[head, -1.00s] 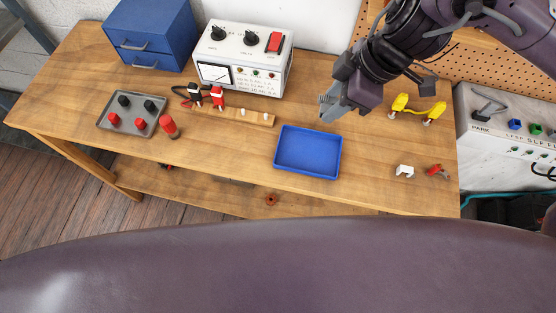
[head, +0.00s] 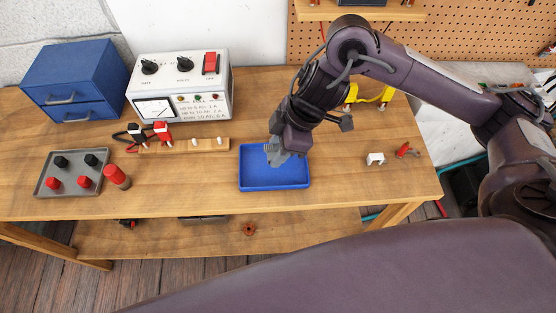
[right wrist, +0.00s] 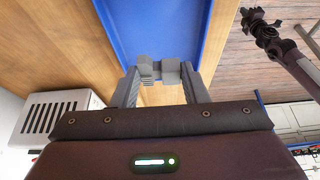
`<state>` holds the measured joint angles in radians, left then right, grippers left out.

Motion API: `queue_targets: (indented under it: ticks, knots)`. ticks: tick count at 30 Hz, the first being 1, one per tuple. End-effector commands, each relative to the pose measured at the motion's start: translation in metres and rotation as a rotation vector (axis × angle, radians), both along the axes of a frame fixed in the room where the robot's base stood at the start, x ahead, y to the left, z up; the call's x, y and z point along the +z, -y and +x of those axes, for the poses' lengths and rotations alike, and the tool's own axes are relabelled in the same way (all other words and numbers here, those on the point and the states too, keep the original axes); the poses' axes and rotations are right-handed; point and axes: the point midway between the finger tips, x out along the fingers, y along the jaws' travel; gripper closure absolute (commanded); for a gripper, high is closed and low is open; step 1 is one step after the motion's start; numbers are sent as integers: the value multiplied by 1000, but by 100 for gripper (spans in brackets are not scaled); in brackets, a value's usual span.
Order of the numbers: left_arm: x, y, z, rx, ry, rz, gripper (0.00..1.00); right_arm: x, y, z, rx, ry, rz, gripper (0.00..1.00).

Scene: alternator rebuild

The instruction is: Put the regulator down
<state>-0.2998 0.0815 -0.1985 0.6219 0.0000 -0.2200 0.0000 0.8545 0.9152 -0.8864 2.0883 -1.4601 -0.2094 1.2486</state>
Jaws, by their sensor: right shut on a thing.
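My right gripper (head: 280,152) is over the blue tray (head: 247,181), pointing down. It is shut on a small grey piece, which I take to be the regulator (head: 270,151). In the right wrist view the right gripper (right wrist: 160,75) shows the grey regulator (right wrist: 146,69) between its fingers, partly hidden by them. The blue tray (right wrist: 120,25) lies behind it in that view. I cannot tell whether the regulator touches the tray floor. The rest of the tray looks empty.
A white tester (head: 180,88) and blue drawers (head: 75,85) stand behind. A grey tray (head: 68,183) holds red and black parts. A white piece (head: 376,158) and a red piece (head: 404,150) lie right.

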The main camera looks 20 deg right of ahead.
Motion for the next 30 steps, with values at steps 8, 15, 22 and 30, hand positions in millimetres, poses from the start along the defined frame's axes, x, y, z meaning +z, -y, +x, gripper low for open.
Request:
queue_targets:
  ticks: [8,15,22,30]
  knots:
    - [-12,-1,-1,1,-1,1,100,-32,-1,-1,-1,-4,2,83]
    - [-17,-1,-1,0,-3,1,100,-49,0,1,-1,2,0,83]
    - [-17,1,-2,-2,-3,0,100,-49,0,1,-1,2,0,83]
    - [-17,2,-2,-2,-3,-2,100,-51,0,0,0,1,0,38]
